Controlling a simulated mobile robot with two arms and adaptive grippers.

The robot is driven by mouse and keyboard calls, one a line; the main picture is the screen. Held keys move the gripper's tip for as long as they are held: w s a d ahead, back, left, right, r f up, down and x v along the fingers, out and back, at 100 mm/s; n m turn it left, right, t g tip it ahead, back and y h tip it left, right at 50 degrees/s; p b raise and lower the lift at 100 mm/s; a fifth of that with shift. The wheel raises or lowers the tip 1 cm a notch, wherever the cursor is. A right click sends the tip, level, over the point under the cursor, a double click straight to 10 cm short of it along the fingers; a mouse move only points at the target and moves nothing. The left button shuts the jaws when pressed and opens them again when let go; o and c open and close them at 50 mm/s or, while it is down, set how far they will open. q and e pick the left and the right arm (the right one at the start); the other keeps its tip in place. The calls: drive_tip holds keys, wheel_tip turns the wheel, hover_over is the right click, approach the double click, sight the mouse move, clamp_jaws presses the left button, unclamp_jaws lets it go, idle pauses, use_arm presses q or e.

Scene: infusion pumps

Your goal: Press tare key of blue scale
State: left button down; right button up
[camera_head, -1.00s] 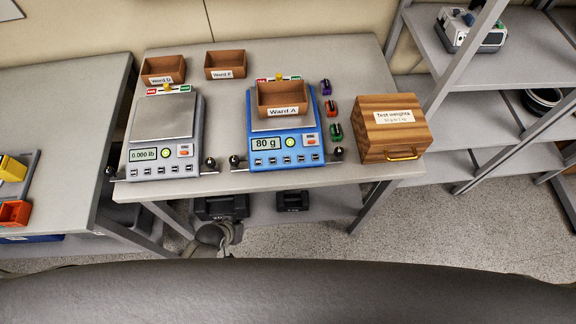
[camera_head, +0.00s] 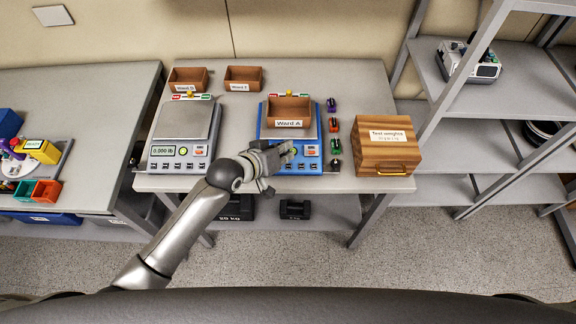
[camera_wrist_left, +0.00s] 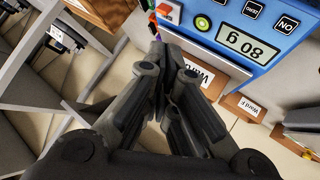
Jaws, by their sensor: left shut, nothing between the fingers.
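The blue scale (camera_head: 311,167) stands on the table with a wooden tray labelled Ward A (camera_head: 289,117) on its plate. My left gripper (camera_head: 291,149) is shut and empty at the scale's front panel in the head view, covering its display. In the left wrist view the shut fingers (camera_wrist_left: 160,62) point toward the scale's panel (camera_wrist_left: 285,55). I cannot tell whether the fingertips touch the panel. My right gripper is out of view.
A grey scale (camera_head: 187,122) reading 0.000 lb stands to the left. A wooden Test weights box (camera_head: 386,142) stands to the right, with small coloured weights (camera_head: 334,126) between it and the blue scale. Two empty wooden trays, Ward D (camera_head: 188,80) and another (camera_head: 243,79), sit behind.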

use_arm(q)
drive_tip(key=shift+w+d+r, duration=0.1)
drive_tip(key=shift+w+r, duration=0.05)
drive_tip(key=shift+r, duration=0.05)
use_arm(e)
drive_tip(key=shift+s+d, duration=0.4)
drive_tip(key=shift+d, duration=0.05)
use_arm(q)
drive_tip(key=b, duration=0.7)
hover_over(286, 167)
wheel_tip(286, 167, down, 8)
drive_tip(key=shift+f, duration=0.25)
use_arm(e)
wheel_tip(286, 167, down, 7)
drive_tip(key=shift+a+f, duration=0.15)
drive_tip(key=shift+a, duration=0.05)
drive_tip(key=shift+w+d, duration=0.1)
use_arm(q)
drive_tip(key=shift+f+b, duration=0.3)
drive_tip(key=shift+f, duration=0.05)
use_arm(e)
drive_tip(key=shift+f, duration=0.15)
